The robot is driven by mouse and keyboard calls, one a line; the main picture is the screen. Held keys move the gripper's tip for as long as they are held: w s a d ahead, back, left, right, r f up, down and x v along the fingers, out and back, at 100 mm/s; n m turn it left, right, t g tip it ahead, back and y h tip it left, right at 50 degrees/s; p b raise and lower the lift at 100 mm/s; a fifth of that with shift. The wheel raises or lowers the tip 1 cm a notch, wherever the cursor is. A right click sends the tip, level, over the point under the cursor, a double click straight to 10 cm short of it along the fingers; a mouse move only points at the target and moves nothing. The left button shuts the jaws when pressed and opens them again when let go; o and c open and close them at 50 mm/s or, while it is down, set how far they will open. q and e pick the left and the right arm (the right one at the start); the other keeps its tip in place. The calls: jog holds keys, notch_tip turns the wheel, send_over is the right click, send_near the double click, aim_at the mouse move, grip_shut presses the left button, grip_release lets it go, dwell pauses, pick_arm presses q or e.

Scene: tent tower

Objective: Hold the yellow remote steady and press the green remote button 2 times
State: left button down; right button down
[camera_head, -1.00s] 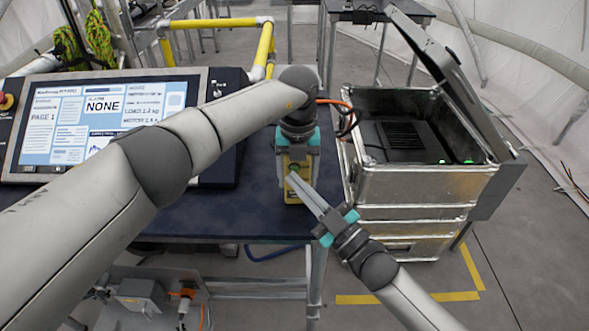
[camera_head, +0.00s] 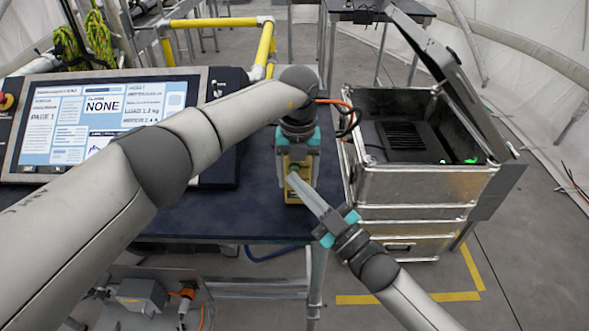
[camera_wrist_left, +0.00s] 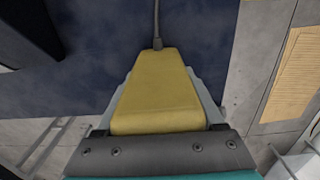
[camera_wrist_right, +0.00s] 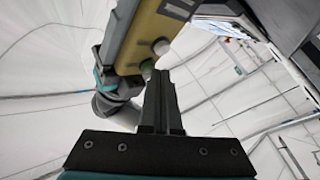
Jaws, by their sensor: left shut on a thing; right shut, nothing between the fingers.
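The yellow remote (camera_head: 302,195) is held upright above the dark blue table top, at its right edge in the head view. My left gripper (camera_head: 298,152) is shut on it from above; the remote fills its jaws in the left wrist view (camera_wrist_left: 158,95). My right gripper (camera_head: 293,179) is shut and empty, its fingertips at the remote's front face. In the right wrist view the green button (camera_wrist_right: 147,68) is right beside these fingertips (camera_wrist_right: 160,76); I cannot tell if they touch it. A pale button (camera_wrist_right: 160,46) is beside the green one.
A large display panel (camera_head: 100,120) stands on the table (camera_head: 225,215) at the left. An open metal case (camera_head: 420,185) with a raised lid stands to the right of the remote. A yellow pipe frame (camera_head: 262,50) is behind.

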pick_arm(q)
jog(key=shift+w+a+f, duration=0.1)
jog(key=shift+w+f, duration=0.2)
jog(key=shift+w, duration=0.3)
pick_arm(e)
jog(key=shift+s, duration=1.9)
pick_arm(q)
grip_release()
jog(key=shift+s, duration=0.2)
jog(key=shift+r, duration=0.1)
